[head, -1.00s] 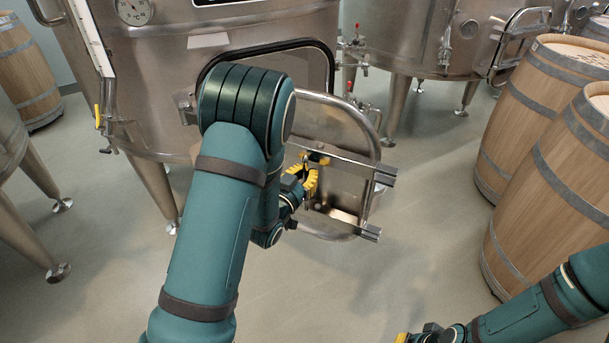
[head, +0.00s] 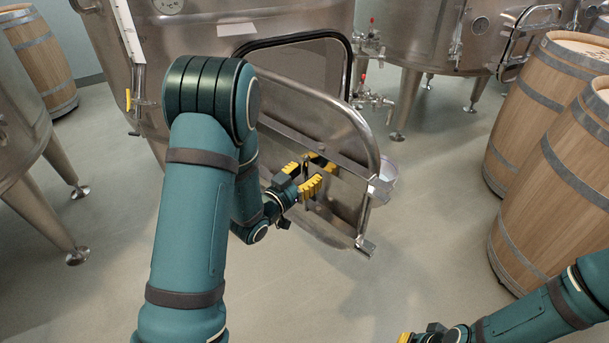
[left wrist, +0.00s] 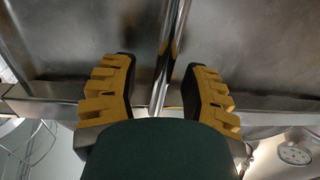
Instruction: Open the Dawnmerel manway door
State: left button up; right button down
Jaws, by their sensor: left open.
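The steel manway door (head: 345,200) stands swung out from its vat (head: 205,40), with the dark-rimmed manway opening (head: 310,65) showing behind it. My left gripper (head: 314,175) is at the door's outer face, its yellow-padded fingers apart. In the left wrist view the open fingers (left wrist: 160,95) sit on either side of an upright steel bar (left wrist: 170,60) on the door. I cannot tell whether they touch it. My left arm hides the door's left part. My right gripper (head: 404,338) is barely in view at the bottom edge, so its jaws cannot be judged.
Wooden barrels (head: 555,180) stand on the right, near my right arm. A second steel vat (head: 425,35) is at the back, and another (head: 25,150) on the left. Taps (head: 370,98) stick out beside the opening. The floor (head: 430,240) between door and barrels is clear.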

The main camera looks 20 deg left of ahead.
pick_arm(q)
jog(key=v, duration=0.7)
jog(key=shift+s, duration=0.15)
